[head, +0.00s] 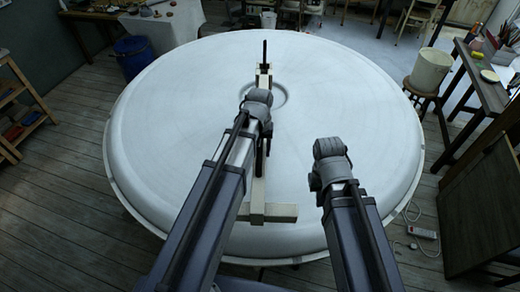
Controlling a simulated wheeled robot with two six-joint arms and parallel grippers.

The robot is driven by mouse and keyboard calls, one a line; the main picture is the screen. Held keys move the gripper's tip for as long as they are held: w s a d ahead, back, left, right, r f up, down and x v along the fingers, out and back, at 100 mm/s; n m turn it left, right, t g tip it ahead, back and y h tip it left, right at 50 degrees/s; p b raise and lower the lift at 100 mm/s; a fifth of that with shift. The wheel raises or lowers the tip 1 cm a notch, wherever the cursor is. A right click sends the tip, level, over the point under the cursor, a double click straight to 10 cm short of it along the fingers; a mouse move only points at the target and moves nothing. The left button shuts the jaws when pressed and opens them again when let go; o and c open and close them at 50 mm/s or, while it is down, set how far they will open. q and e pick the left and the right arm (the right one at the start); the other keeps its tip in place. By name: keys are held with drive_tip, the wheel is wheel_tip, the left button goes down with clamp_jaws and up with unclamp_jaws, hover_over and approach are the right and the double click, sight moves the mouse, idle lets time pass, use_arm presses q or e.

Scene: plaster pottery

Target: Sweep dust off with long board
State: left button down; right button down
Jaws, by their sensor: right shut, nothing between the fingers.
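A large round white plaster form (370,130) fills the middle of the head view. Its top is smooth and pale, with a small ring around its centre; I cannot make out dust. A long pale board (258,190) lies over it, running from near the centre towards me, with a crosspiece at the near end. A dark upright rod stands at its far end. My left gripper (258,102) is over the far part of the board; its fingers are mostly hidden, so I cannot tell its grip. My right gripper (328,165) is shut and empty, to the right of the board and apart from it.
A blue bucket (133,58) stands at the back left. A white bucket (430,70) on a stool and a dark table (472,85) stand at the right. A shelf (18,105) is at the left edge. A power strip (423,233) lies on the floor at the lower right.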

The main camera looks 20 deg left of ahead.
use_arm(q)
drive_tip(key=shift+s+f+b, duration=0.2)
drive_tip(key=shift+f+b, duration=0.9)
drive_tip(key=shift+f, duration=0.05)
drive_tip(key=shift+s+f+b, duration=0.15)
drive_tip(key=shift+f+b, duration=1)
drive_tip(key=shift+f, duration=0.05)
drive_tip(key=shift+s+f+b, duration=0.2)
drive_tip(key=shift+f+b, duration=0.9)
drive_tip(key=shift+f, duration=0.2)
drive_tip(key=shift+m, duration=0.5)
drive_tip(key=shift+s+a, duration=0.2)
drive_tip(key=shift+a, duration=0.85)
drive_tip(key=shift+s+a, duration=0.2)
drive_tip(key=shift+a, duration=0.85)
drive_tip(key=shift+a, duration=0.15)
drive_tip(key=shift+m, duration=0.4)
drive_tip(key=shift+s+a, duration=0.15)
drive_tip(key=shift+a, duration=0.85)
drive_tip(key=shift+s+a, duration=0.1)
drive_tip(key=shift+a, duration=0.9)
drive_tip(key=shift+a, duration=0.1)
drive_tip(key=shift+m, duration=0.5)
drive_tip(key=shift+a, duration=2.05)
